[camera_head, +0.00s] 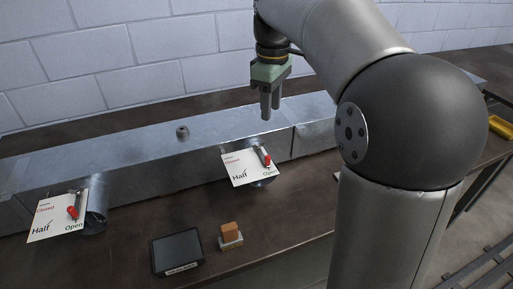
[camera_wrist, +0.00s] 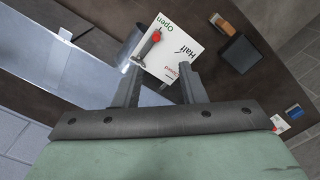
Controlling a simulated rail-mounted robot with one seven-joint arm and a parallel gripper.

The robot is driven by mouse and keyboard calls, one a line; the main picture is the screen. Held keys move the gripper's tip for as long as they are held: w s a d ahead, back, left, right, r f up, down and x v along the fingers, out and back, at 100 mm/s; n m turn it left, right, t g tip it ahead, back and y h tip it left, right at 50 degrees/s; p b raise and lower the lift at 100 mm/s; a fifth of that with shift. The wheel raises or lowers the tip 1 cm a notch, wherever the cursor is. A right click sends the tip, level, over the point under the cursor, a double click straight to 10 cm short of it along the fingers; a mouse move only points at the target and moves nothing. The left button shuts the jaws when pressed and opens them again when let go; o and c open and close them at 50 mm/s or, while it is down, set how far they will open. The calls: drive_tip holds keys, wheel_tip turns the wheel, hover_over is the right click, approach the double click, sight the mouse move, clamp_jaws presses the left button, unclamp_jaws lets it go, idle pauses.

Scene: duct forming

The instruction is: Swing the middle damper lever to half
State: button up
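The middle damper's white plate (camera_head: 240,172) is on the front of the metal duct, marked Closed, Half and Open. Its lever (camera_head: 267,159) has a red grip and points down toward Open. In the wrist view the plate (camera_wrist: 184,62) shows beyond the fingers, with the lever (camera_wrist: 148,47) along its left side, its red end near Open. My gripper (camera_head: 270,112) hangs above and behind the plate, fingers down, apart from the lever. In the wrist view my gripper (camera_wrist: 157,88) has its fingers spread with nothing between them.
Another damper plate (camera_head: 45,228) with a red lever near Open is at the left. A dark tablet (camera_head: 178,251) and an orange block (camera_head: 230,229) lie in front of the duct (camera_head: 130,165). A small knob (camera_head: 183,132) rises from its top.

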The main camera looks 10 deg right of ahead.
sight(268, 156)
drive_tip(key=shift+n, duration=0.3)
drive_tip(key=f, duration=1.1)
drive_tip(key=w+f+b, duration=0.1)
drive_tip(key=f, duration=0.4)
drive_tip(key=shift+f, duration=0.35)
clamp_jaws()
